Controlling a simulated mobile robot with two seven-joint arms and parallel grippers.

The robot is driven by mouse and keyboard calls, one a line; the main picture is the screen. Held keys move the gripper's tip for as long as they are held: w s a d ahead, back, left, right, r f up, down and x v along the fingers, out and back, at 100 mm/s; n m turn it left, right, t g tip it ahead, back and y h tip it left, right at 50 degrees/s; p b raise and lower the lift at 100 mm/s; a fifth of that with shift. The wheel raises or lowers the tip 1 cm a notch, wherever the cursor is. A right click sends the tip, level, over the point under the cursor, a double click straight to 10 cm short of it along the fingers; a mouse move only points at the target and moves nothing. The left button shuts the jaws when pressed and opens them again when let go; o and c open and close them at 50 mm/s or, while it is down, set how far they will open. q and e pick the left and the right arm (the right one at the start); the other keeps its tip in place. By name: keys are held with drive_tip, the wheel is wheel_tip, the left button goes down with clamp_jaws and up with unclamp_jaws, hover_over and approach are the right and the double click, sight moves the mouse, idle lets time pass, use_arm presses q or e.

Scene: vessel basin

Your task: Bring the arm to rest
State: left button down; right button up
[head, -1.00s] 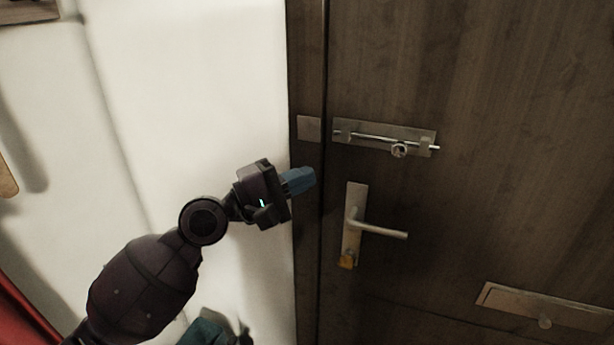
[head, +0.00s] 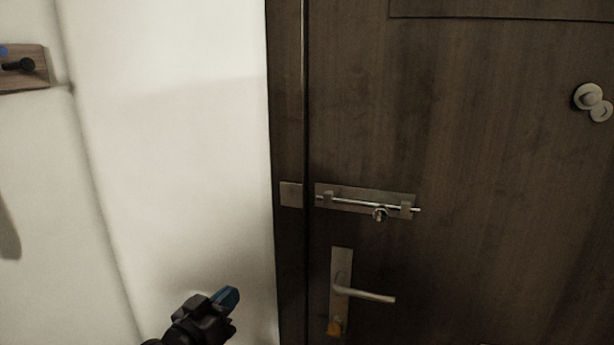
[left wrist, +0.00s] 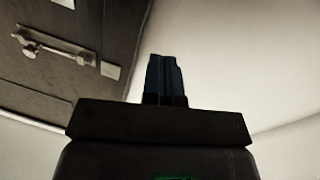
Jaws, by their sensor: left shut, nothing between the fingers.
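My left gripper (head: 229,297) is low in the head view, in front of the white wall and left of the door frame. Its blue fingers are together and hold nothing. In the left wrist view the shut fingers (left wrist: 166,76) point up past the edge of the door frame, apart from any surface. My right gripper is not in view.
The dark wooden door (head: 450,130) fills the right side. It carries a sliding bolt (head: 365,202), a lever handle (head: 365,294) and a round fitting (head: 590,97). A wooden hook rack (head: 22,72) hangs at the far left. The wall (head: 170,150) between is bare.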

use_arm(q)
drive_tip(key=s+a+f+g+y, duration=0.1)
drive_tip(key=s+a+f, duration=0.3)
drive_tip(key=s+f, duration=0.4)
drive_tip(key=s+a+f+n+g+y, duration=0.1)
drive_tip(key=s+a+f+y, duration=0.3)
drive_tip(key=s+f, duration=0.4)
drive_tip(key=s+a+f+n+g+y, duration=0.1)
drive_tip(key=s+a+f+g+y, duration=0.2)
drive_tip(key=s+f, duration=0.5)
wheel_tip(320, 180, down, 2)
drive_tip(key=shift+s+a+f, duration=0.2)
drive_tip(key=shift+s+a, duration=0.05)
drive_tip(key=shift+a, duration=0.6)
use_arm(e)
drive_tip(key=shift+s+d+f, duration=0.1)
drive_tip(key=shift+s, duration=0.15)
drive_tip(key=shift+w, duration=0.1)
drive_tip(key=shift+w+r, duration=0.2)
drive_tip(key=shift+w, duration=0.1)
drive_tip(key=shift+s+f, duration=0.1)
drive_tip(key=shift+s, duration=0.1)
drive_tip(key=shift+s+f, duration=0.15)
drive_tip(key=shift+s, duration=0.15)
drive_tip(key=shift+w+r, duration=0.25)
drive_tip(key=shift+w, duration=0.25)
